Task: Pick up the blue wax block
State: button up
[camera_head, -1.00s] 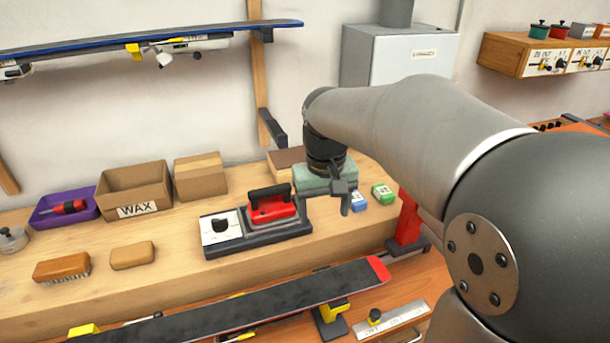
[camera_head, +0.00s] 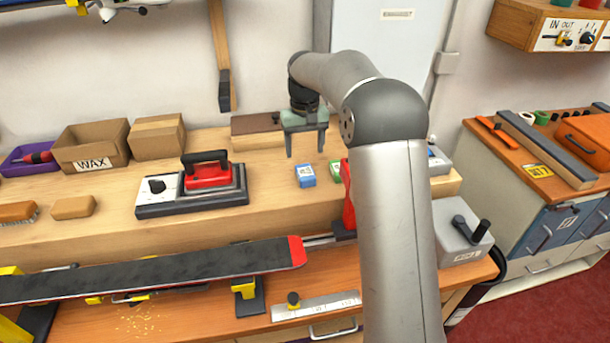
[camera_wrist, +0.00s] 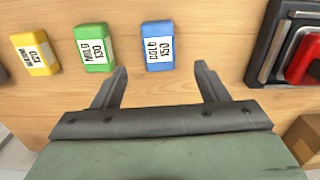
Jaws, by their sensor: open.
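The blue wax block (camera_head: 305,175) lies on the wooden bench shelf, right of the waxing iron. In the wrist view the blue block (camera_wrist: 158,46) has a white label and lies just beyond the fingertips, between their lines. My gripper (camera_head: 305,155) is open and empty above and behind the block; its fingers also show in the wrist view (camera_wrist: 160,80). A green wax block (camera_wrist: 94,48) lies beside the blue one, and a yellow block (camera_wrist: 35,53) lies beyond it.
Cardboard boxes, one a WAX box (camera_head: 92,148), stand at the back left.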

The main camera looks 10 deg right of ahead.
aim_at(305, 171)
notch_tip(305, 171, down, 9)
jog(key=shift+d+r+p, duration=0.1)
jog(key=shift+r+p, duration=0.1)
jog(key=shift+p, duration=0.6)
jog(key=c, duration=1.1)
